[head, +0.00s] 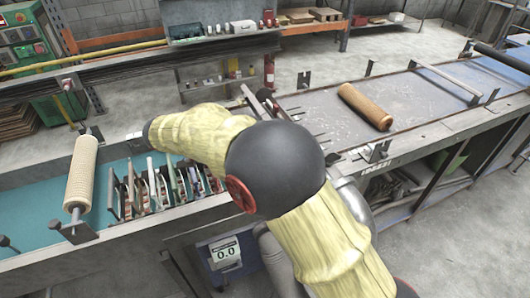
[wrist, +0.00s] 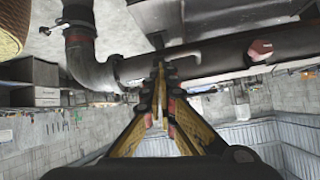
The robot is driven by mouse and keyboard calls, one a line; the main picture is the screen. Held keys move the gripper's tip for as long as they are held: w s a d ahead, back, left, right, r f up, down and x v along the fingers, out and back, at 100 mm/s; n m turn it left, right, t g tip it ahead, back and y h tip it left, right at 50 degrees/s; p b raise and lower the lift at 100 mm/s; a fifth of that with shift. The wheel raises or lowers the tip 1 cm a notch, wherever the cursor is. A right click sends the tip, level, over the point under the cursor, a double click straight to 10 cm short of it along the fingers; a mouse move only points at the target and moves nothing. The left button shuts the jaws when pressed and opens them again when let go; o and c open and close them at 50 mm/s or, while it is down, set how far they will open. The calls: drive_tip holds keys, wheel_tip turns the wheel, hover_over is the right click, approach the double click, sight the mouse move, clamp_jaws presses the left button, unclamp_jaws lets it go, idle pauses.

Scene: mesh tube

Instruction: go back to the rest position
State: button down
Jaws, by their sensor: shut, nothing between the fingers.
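My gripper (wrist: 160,72) shows in the wrist view with its two yellow-sided fingers meeting at the tips, shut and empty. My arm, in a pale yellow cover with a dark round joint, crosses the middle of the head view above the bench. I cannot make out the gripper's fingers clearly in the head view. A tan mesh roll (head: 80,172) lies across the teal left bed of the bench. A brown roll (head: 366,106) lies on the grey bed to the right, apart from my arm.
A row of upright tools (head: 160,187) stands in the bench beside my arm. A dark pipe (wrist: 215,58) crosses the wrist view behind the fingertips. A raised bar (head: 447,82) spans the grey bed at right. A scale display (head: 226,252) reads 0.0. Concrete floor (head: 480,215) is clear at lower right.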

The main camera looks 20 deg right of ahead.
drive_tip(key=s+a+f+n+y, duration=0.5)
drive_tip(key=s+f+n, duration=0.25)
drive_tip(key=n, duration=0.95)
drive_tip(key=s+d+r+n+t+y, duration=0.1)
drive_tip(key=s+d+r+t+y, duration=0.2)
drive_tip(key=s+r, duration=0.3)
drive_tip(key=s+d+r+n+t+y, duration=0.2)
drive_tip(key=s+r, duration=0.5)
drive_tip(key=s, duration=0.5)
drive_tip(key=shift+s+d+t+y, duration=0.15)
drive_tip(key=shift+d+t+y, duration=0.4)
drive_tip(key=shift+d, duration=0.25)
